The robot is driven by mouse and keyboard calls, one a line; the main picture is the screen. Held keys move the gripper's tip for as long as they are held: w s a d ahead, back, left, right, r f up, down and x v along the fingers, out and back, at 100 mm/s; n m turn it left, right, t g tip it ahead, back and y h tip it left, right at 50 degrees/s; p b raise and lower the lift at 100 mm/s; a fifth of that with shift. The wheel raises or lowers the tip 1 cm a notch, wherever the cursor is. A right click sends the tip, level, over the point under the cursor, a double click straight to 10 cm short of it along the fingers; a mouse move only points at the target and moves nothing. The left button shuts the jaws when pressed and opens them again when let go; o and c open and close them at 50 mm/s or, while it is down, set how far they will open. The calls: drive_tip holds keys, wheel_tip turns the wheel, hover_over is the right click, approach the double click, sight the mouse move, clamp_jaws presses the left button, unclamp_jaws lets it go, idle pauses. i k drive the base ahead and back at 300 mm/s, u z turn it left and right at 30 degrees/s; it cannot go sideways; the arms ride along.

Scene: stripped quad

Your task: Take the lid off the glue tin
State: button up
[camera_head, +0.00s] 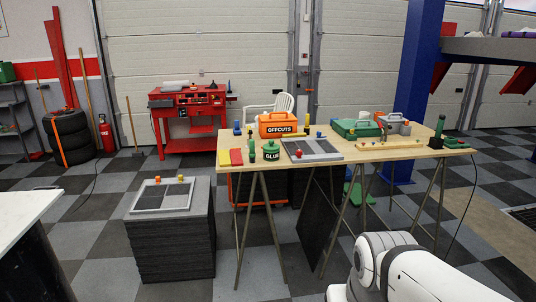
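The glue tin (271,155) is a small dark green tin marked GLUE. It stands upright on the left part of the wooden trestle table (375,153), near the front edge. Its lid (271,147) appears to be on top; the tin is too small in view to tell how tightly it sits. My gripper is not in view. A white and grey part of my own arm shows at the bottom right, in front of the table and apart from the tin.
A green bottle-like thing (252,150) stands close left of the tin, beside red and yellow pieces (236,157). A grey board (325,151) lies right of it, and an orange OFFCUTS box (278,124) behind. A dark block stack (172,245) stands on the floor at left.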

sight(270, 146)
drive_tip(key=u, duration=0.15)
drive_tip(key=i, duration=3)
drive_tip(key=u, duration=0.15)
